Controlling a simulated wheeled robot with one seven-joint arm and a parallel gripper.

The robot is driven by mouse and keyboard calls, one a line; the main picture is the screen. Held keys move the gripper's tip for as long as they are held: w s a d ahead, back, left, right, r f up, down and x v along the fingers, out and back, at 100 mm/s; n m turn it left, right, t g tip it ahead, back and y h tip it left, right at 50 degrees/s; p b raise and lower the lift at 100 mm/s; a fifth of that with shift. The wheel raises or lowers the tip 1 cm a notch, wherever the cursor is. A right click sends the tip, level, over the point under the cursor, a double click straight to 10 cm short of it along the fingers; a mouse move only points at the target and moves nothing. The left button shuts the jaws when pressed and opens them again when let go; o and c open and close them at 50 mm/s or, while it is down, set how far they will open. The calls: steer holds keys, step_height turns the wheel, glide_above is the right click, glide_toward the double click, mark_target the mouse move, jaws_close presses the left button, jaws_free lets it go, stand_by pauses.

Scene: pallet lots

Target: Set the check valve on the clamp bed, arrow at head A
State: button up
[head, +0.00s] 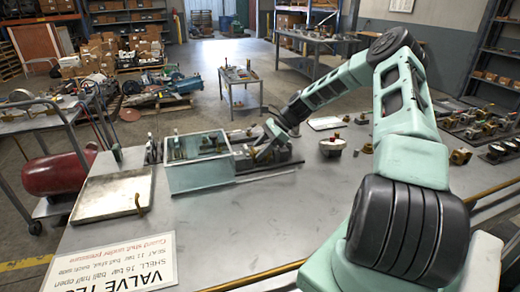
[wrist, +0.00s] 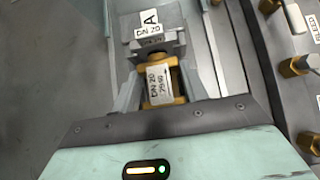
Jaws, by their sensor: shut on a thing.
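The check valve (wrist: 180,82) is a brass body with a white DN 20 tag. In the wrist view it sits between the fingers of my gripper (wrist: 160,88), which is shut on it. Just beyond the valve is a grey head block (wrist: 152,42) tagged A, DN 20. The valve's far end is close to this head; I cannot tell if they touch. The arrow's direction is too small to read. In the head view my gripper (head: 262,150) is low over the clamp bed (head: 283,166), right of the clear guard, and the valve is hidden there.
A clear guard box (head: 198,176) stands left of my gripper. A tray (head: 112,194) and a printed sign (head: 112,268) lie on the left bench top. The front middle of the bench is clear.

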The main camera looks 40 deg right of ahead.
steer(key=shift+f, duration=0.1)
steer(key=o, duration=1.4)
